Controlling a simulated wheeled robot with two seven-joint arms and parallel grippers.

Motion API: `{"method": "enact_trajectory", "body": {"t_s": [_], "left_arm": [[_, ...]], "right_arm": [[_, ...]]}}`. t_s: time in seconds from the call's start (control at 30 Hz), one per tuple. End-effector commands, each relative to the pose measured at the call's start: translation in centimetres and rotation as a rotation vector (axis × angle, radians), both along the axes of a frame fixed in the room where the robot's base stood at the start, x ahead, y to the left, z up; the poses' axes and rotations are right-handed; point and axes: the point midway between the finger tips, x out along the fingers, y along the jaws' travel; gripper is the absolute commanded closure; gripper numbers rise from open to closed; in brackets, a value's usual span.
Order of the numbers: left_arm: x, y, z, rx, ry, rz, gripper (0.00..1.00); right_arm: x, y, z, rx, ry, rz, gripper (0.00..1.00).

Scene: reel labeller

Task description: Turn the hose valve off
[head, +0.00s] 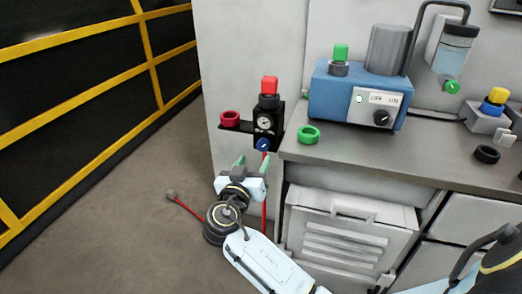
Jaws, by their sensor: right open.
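The blue hose valve (263,144) sits at the bottom of a black regulator unit (267,124) with a round gauge and a red cap (269,85). A red hose (264,212) runs down below the valve, partly hidden behind my right arm. My right gripper (252,163) is open and empty, its greenish fingers pointing up just below and left of the valve. I see no contact between the fingers and the valve. Which way the valve is set cannot be made out. My left gripper is not in view.
The floor (120,220) at left is mostly open.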

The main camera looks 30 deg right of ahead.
Motion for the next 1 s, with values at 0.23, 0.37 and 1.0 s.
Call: {"method": "enact_trajectory", "body": {"t_s": [0.23,0.37,1.0], "left_arm": [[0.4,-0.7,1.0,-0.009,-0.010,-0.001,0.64],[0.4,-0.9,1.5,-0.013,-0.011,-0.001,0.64],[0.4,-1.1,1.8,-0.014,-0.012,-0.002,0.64]], "right_arm": [[3.2,-3.8,-0.1,-0.002,0.001,-0.001,0.46],[4.3,-4.9,-0.1,-0.001,0.002,0.001,0.46],[4.8,-5.6,-0.1,0.000,0.003,0.002,0.73]]}}
